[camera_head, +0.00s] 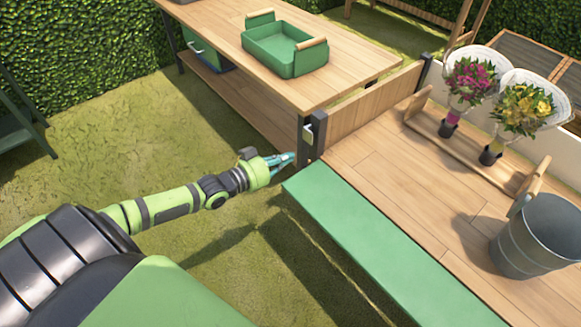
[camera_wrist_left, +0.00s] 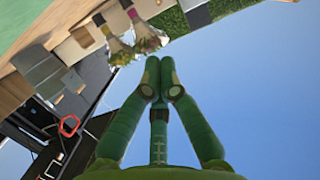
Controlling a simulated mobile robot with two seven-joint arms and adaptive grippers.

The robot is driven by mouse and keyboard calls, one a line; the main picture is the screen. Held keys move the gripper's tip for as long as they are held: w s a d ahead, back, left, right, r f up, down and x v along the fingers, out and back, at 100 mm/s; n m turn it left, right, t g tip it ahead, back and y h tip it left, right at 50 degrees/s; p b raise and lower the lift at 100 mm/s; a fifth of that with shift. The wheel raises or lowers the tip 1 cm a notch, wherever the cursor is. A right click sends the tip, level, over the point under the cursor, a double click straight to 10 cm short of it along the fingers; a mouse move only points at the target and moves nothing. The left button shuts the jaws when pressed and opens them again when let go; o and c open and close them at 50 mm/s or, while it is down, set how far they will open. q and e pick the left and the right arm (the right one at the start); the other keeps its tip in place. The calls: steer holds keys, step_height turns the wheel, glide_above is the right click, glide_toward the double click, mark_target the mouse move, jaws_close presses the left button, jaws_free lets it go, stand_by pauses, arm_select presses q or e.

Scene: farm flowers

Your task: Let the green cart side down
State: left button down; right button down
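The green cart side (camera_head: 385,250) is a long flat panel along the near edge of the cart's wooden bed (camera_head: 400,185). It slopes outward from the bed edge, not upright; its exact angle is hard to tell. A dark corner post (camera_head: 312,138) with a small pale latch piece stands at its far left end. My left gripper (camera_head: 286,160) is just left of this post, beyond the panel's left corner, apart from the panel. In the left wrist view its fingertips (camera_wrist_left: 159,68) are together with nothing seen between them. My right gripper is not in view.
On the cart stand two wrapped bouquets (camera_head: 470,82) (camera_head: 522,108) in a wooden holder and a metal bucket (camera_head: 540,237). A wooden table (camera_head: 350,70) with a green tray (camera_head: 285,55) stands behind the post. Grass around my left arm is clear.

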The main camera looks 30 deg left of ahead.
arm_select(q)
steer(key=shift+w+d+f+b, duration=0.1)
steer(key=shift+w+f+b, duration=0.2)
steer(key=shift+f, duration=0.4)
steer(key=shift+w+d+f+b, duration=0.1)
steer(key=shift+w+f+b, duration=0.15)
steer(key=shift+f, duration=0.5)
steer(key=shift+w+d+f+b, duration=0.1)
steer(key=shift+w+f+b, duration=0.2)
steer(key=shift+f, duration=0.4)
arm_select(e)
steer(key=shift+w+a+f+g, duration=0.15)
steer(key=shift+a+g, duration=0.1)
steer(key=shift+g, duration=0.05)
arm_select(q)
steer(key=shift+f, duration=0.1)
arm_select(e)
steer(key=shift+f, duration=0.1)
